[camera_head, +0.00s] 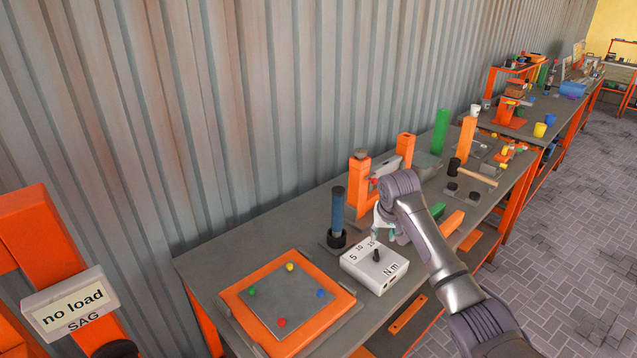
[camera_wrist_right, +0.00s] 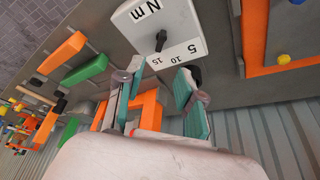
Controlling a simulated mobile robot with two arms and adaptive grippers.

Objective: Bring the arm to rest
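My right arm reaches in from the lower right of the head view. Its gripper (camera_head: 384,228) hangs over the workbench, just behind a white box with a black knob and "N m" marking (camera_head: 374,268). In the wrist view the gripper's teal-padded fingers (camera_wrist_right: 159,76) are spread apart with nothing held between them. The white box (camera_wrist_right: 168,22) lies just beyond the fingertips there. I cannot tell the exact height of the fingers above the bench. My left gripper is not in view.
The grey bench (camera_head: 215,262) carries an orange-framed plate with coloured dots (camera_head: 240,312), a blue cylinder in a black holder (camera_head: 337,212), orange posts (camera_head: 358,190) and a green post (camera_head: 440,130). A "no load" sign (camera_head: 70,308) stands at lower left. A corrugated wall runs behind.

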